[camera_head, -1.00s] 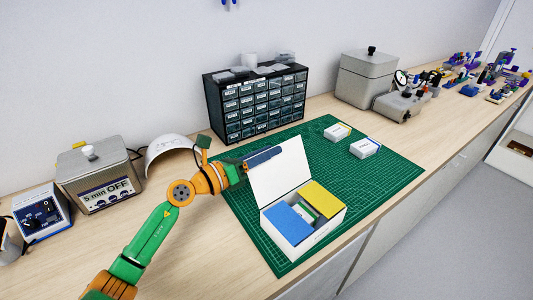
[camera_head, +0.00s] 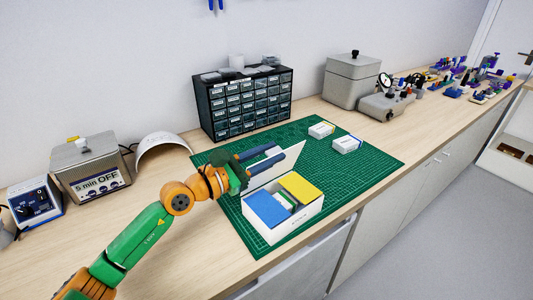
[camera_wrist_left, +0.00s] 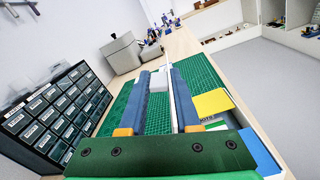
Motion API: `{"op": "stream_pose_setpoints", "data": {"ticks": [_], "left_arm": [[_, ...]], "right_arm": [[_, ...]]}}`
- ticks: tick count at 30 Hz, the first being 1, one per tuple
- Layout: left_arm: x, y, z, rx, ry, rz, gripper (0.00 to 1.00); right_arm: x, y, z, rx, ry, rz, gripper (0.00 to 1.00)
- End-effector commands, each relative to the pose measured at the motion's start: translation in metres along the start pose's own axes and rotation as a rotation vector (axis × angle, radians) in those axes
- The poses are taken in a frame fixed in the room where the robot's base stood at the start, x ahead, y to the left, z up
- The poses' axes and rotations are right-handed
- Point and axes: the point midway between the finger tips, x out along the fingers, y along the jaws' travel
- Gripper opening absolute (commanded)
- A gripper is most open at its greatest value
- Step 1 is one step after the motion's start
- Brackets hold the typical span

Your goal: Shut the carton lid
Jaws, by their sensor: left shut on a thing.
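The open white carton (camera_head: 298,224) stands on the green cutting mat. Its white lid (camera_head: 286,168) stands up from the rear edge, tilted and seen fairly edge-on. My left gripper (camera_head: 262,157) has its blue fingers on either side of the lid, shut on it. The left wrist view shows the fingers (camera_wrist_left: 167,90) with the white lid strip between them. Inside the carton are a blue block (camera_head: 267,210), a yellow block (camera_head: 300,188) and a partly hidden white-and-green item between them. My right gripper is not in view.
Two small boxes (camera_head: 321,130) (camera_head: 347,145) lie on the cutting mat (camera_head: 375,165) behind and right of the carton. A drawer cabinet (camera_head: 243,103) stands behind. Grey devices (camera_head: 352,80) are at the back right. The bench's front edge is close to the carton.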

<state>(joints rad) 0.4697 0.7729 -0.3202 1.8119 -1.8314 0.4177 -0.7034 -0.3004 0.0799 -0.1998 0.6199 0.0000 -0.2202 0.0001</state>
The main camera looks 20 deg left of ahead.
Motion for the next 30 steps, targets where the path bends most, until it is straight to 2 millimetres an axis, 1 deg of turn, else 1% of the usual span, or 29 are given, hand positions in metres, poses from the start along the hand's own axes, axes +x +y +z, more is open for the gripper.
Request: {"op": "stream_pose_setpoints", "data": {"ticks": [6, 12, 29, 30], "left_arm": [[-0.0001, -0.0069, -0.0020, 0.108, 0.001, 0.000, 0.00], [-0.0001, -0.0100, -0.0028, 0.164, 0.001, 0.001, 0.00], [-0.0001, -0.0109, -0.0032, 0.186, 0.001, 0.001, 0.00], [-0.0001, -0.0109, -0.0032, 0.186, 0.001, 0.001, 0.41]], "right_arm": [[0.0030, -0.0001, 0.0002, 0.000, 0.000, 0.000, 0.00], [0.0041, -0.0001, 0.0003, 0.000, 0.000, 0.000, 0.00], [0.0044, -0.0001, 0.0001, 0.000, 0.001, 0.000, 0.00], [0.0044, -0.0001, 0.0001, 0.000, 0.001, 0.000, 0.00]]}}
